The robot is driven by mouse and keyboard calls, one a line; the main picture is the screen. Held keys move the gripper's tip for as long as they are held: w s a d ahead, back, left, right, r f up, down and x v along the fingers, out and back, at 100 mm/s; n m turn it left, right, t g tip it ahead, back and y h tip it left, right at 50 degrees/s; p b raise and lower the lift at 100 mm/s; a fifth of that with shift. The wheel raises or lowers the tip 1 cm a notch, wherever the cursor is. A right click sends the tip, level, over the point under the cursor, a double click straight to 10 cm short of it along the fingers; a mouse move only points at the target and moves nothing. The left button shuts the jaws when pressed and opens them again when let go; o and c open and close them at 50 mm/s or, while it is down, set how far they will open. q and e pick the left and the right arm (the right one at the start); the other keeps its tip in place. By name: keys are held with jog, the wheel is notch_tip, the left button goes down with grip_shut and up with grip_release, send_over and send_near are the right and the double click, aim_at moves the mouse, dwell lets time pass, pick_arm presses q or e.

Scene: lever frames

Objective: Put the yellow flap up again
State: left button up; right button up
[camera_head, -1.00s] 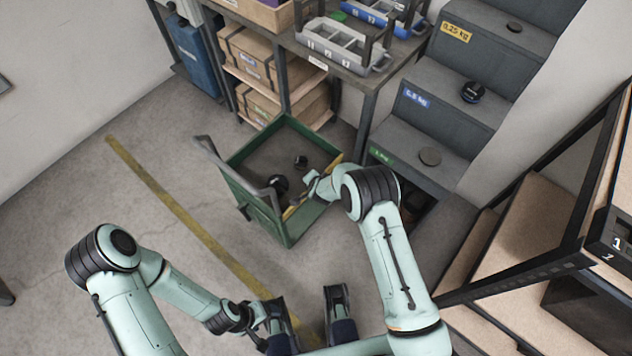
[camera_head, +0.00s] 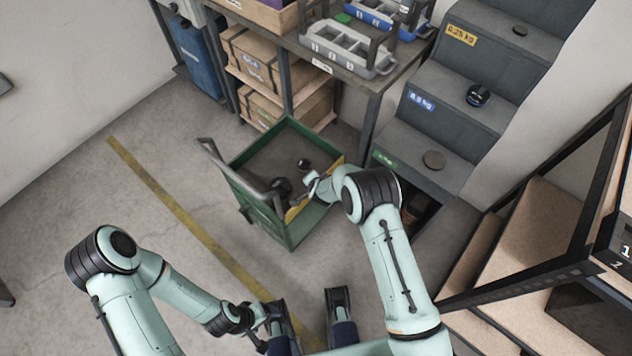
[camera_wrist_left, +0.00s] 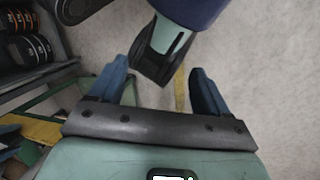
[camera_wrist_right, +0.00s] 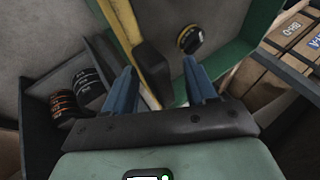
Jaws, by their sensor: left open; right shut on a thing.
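The yellow flap (camera_head: 297,210) is on the near right side of the green bin (camera_head: 285,228). In the right wrist view the flap (camera_wrist_right: 122,20) shows as a yellow strip with a dark block (camera_wrist_right: 151,64) against it. My right gripper (camera_head: 312,183) is at the flap, and its fingers (camera_wrist_right: 160,88) are shut on that dark block, apparently the flap's handle. The arm hides part of the flap, so its exact tilt is hard to tell. My left gripper (camera_wrist_left: 155,88) is open and empty, low above the floor near my base.
Dark round weights (camera_head: 281,187) lie in the bin. Grey steps (camera_head: 440,120) with round weights stand to its right. A bench (camera_head: 352,72) with trays and boxes is behind it. Wooden shelving (camera_head: 530,225) is at the right. The floor left of the bin is clear.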

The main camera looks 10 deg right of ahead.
jog(key=shift+w+a+r, duration=0.15)
jog(key=shift+a+r, duration=0.05)
jog(key=shift+a, duration=0.2)
pick_arm(q)
jog(key=r+p, duration=0.1)
jog(key=s+r+p, duration=0.1)
jog(key=shift+r+p, duration=0.1)
jog(key=shift+p, duration=0.2)
pick_arm(e)
jog(key=v, duration=1.3)
jog(key=shift+s+d, duration=0.3)
jog(key=shift+f, duration=0.1)
